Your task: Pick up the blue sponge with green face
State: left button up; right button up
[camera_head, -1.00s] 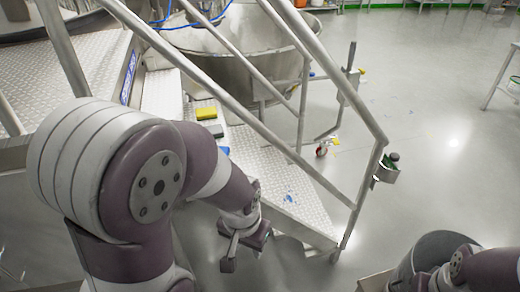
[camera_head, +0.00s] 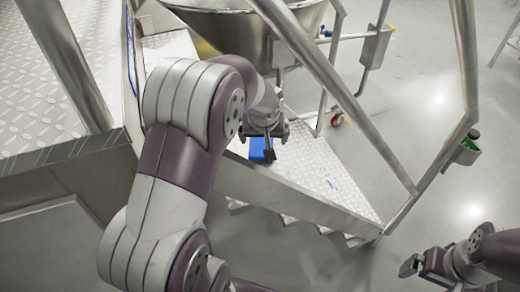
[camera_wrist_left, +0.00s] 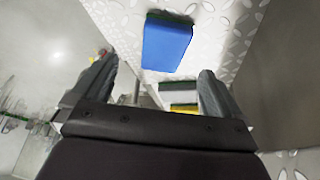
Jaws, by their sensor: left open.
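The blue sponge (camera_wrist_left: 168,45) lies on the metal tread plate, beyond my fingertips and near the top middle of the left wrist view. A thin dark green strip shows along its far edge. In the head view the sponge (camera_head: 258,148) is partly hidden by my left gripper (camera_head: 268,140). In the left wrist view my left gripper (camera_wrist_left: 155,78) is open, with nothing between its fingers. My right gripper (camera_head: 410,266) is low at the right in the head view, away from the steps; its jaws are too small to read.
Metal stairs with a diamond-plate tread (camera_head: 325,165) and a slanting handrail (camera_head: 320,75) stand around my left arm. A grey-and-white block (camera_wrist_left: 180,95) and a yellow one (camera_wrist_left: 186,111) lie near the sponge. A steel vessel (camera_head: 235,35) stands behind.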

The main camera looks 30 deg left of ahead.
aim_at(261, 148)
pick_arm(q)
jog(key=x, duration=0.8)
jog(key=shift+a, duration=0.35)
jog(key=shift+s+r, duration=0.1)
jog(key=shift+s, duration=0.05)
jog(key=c, duration=1)
